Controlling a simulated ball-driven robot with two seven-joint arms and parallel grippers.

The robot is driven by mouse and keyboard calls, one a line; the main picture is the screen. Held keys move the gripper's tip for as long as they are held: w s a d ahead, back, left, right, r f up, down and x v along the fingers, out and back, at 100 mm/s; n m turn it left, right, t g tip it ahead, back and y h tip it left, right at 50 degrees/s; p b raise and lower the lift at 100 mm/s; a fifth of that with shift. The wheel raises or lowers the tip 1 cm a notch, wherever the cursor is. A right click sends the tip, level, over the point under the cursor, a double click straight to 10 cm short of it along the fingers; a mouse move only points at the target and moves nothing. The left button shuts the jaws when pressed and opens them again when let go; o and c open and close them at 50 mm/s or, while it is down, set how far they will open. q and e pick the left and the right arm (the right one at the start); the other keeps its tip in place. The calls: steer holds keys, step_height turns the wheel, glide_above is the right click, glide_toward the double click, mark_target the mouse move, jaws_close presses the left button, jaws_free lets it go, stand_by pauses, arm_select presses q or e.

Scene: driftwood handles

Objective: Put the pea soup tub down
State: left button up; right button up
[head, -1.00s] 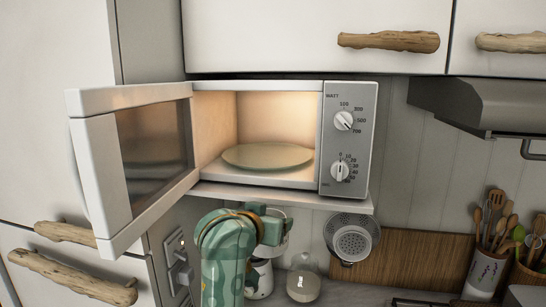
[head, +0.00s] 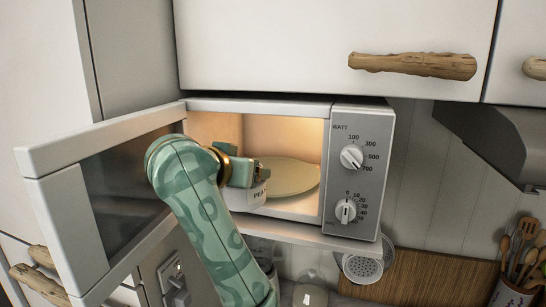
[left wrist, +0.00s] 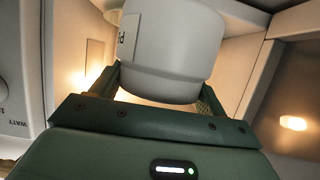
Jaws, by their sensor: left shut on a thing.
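The pea soup tub (head: 257,196) is white with a label that starts "PEA". My left gripper (head: 262,177) is shut on it, holding it at the open front of the lit microwave (head: 360,215), in front of the left part of the pale round plate (head: 292,178). My gripper hides part of the tub, and I cannot tell if the tub touches anything below. In the left wrist view the tub (left wrist: 168,45) sits between the two fingers, with warm light on the walls around it. My right gripper is not in view.
The microwave door (head: 105,200) stands open to the left, close beside my left arm. The control panel side is on the right of the opening. An upper cabinet (head: 270,40) is above. The right part of the plate is clear. A strainer (head: 362,267) hangs below.

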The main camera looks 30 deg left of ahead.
arm_select(q)
steer(key=w+a, duration=0.1)
steer(key=w, duration=0.3)
steer(key=w+a+p, duration=0.1)
steer(key=w, duration=0.3)
steer(key=w+a, duration=0.1)
steer(key=w, duration=0.2)
steer(key=shift+w+p, duration=0.3)
steer(key=shift+w, duration=0.1)
steer(key=shift+w+a, duration=0.15)
steer(key=shift+w, duration=0.65)
steer(key=shift+r+p+x, duration=0.25)
steer(key=shift+p+x, duration=0.4)
steer(key=shift+x, duration=0.6)
steer(key=shift+w+a+f, duration=0.1)
steer(key=shift+w+f, duration=0.05)
steer(key=shift+f, duration=0.35)
steer(key=shift+f, duration=0.1)
steer(key=o, duration=1.2)
steer(key=shift+f, duration=0.15)
steer(key=shift+o, duration=0.2)
